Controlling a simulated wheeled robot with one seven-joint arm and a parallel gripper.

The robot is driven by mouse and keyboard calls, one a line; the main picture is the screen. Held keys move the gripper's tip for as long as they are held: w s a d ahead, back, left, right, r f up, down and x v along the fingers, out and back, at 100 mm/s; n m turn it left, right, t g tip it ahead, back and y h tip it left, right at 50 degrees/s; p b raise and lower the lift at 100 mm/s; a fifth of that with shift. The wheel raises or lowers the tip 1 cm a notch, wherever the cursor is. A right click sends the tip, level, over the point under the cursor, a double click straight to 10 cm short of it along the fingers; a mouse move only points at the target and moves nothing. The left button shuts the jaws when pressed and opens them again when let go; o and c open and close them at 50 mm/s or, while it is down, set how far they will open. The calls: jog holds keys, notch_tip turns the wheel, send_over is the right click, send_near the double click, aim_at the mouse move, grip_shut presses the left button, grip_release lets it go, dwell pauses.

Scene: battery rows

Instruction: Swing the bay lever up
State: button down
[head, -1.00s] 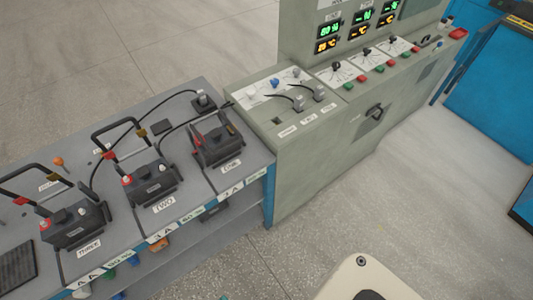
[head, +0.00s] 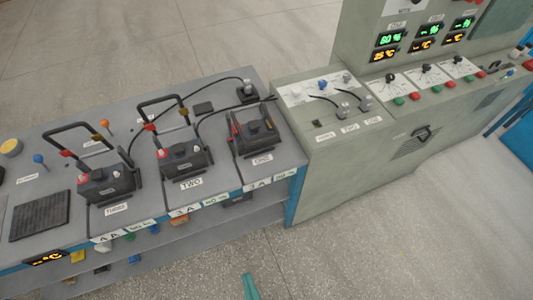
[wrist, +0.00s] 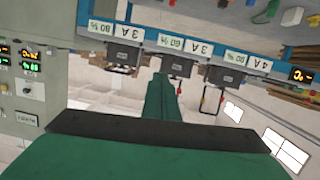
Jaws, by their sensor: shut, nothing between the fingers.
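Three dark batteries stand in labelled bays on a grey bench: ONE (head: 256,137), TWO (head: 184,159) and THREE (head: 108,184). Black hoop handles stand up behind TWO and THREE; ONE's dark frame sits low around it. Thin levers with an orange knob (head: 105,124) and a blue knob (head: 38,159) stand on the bench at left. I cannot tell which part is the bay lever. My gripper's green tip (head: 250,287) shows at the bottom edge, in front of the bench and apart from it. In the wrist view my green gripper (wrist: 165,80) is shut and empty; the bench front appears upside down.
A grey-green console (head: 345,158) with switches, cables and displays adjoins the bench at right. Black cables run from a socket block (head: 246,92) behind the batteries. A shelf with coloured items lies under the bench. The floor in front is clear.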

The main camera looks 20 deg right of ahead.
jog(key=w+d+f+n+t, duration=0.4)
jog(key=w+d+n, duration=0.2)
jog(key=w+n, duration=0.5)
jog(key=w+d+f+n+t, duration=0.35)
jog(key=w+d+n, duration=0.35)
jog(key=n, duration=0.8)
jog(key=w+d+r+n, duration=0.1)
jog(key=w+r+n, duration=0.1)
jog(key=w, duration=0.3)
jog(key=w+d+r+n+t, duration=0.1)
jog(key=w+r+n, duration=0.1)
jog(key=w+n, duration=0.2)
jog(key=w+d+r+n+y, duration=0.1)
jog(key=w+n, duration=0.3)
jog(key=w, duration=0.2)
jog(key=shift+w+d+r+t, duration=0.25)
jog(key=shift+d+r+t, duration=0.1)
jog(key=shift+r, duration=0.05)
jog(key=shift+w+r, duration=0.2)
jog(key=shift+r, duration=0.35)
jog(key=shift+w+r, duration=0.2)
jog(key=shift+r, duration=0.35)
jog(key=shift+a+r, duration=0.1)
jog(key=shift+r, duration=0.55)
jog(key=shift+d+r, duration=0.2)
jog(key=shift+d, duration=0.1)
